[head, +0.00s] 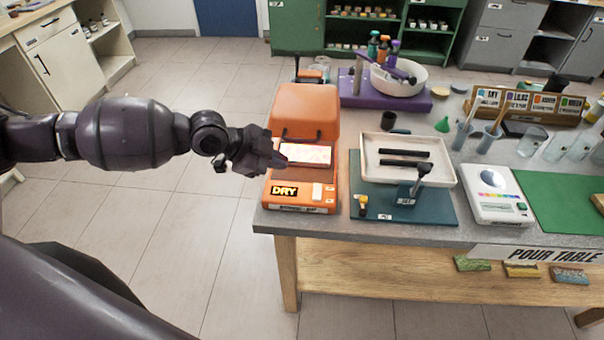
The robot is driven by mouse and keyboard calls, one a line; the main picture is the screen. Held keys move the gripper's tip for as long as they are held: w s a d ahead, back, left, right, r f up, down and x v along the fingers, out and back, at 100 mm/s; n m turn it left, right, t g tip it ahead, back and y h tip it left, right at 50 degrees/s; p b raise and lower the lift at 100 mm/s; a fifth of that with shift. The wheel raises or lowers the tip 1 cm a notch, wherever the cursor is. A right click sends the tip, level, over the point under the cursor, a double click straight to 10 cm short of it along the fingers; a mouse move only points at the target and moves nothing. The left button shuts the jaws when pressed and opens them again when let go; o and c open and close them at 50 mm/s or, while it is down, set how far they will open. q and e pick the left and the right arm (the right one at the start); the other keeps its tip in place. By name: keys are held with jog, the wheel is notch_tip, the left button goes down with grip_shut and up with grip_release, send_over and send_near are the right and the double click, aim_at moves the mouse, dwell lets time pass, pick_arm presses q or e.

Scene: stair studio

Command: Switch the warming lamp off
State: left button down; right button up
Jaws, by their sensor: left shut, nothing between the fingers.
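The warming lamp is an orange unit (304,106) with a raised hood and a base with a black "DRY" label (284,191). It stands at the left end of the table. A bright pinkish-white panel (308,154) shows under the hood. A small pale switch-like part (318,190) sits on the base's front right. My left gripper (279,161) is shut and empty, at the left side of the lamp, overlapping the panel's left edge in the picture. I cannot tell whether it touches the lamp. My right gripper is not in view.
Right of the lamp, a white tray (371,168) with black bars stands on a teal board (434,210). A white scale (498,207) is further right. Behind is a purple stand with a white bowl (399,83). The floor (170,250) left of the table is clear.

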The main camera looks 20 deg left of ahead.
pick_arm(q)
send_over(310, 189)
jog(key=s, duration=0.2)
notch_tip(310, 189, down, 6)
jog(key=shift+d, duration=0.1)
jog(key=f, duration=0.1)
jog(key=w+f, duration=0.1)
jog(key=f, duration=0.1)
jog(key=shift+w, duration=0.15)
jog(key=shift+w+f, duration=0.2)
jog(key=shift+f, duration=0.3)
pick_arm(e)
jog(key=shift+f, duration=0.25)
pick_arm(q)
jog(key=shift+f+b, duration=0.1)
jog(key=shift+b, duration=0.25)
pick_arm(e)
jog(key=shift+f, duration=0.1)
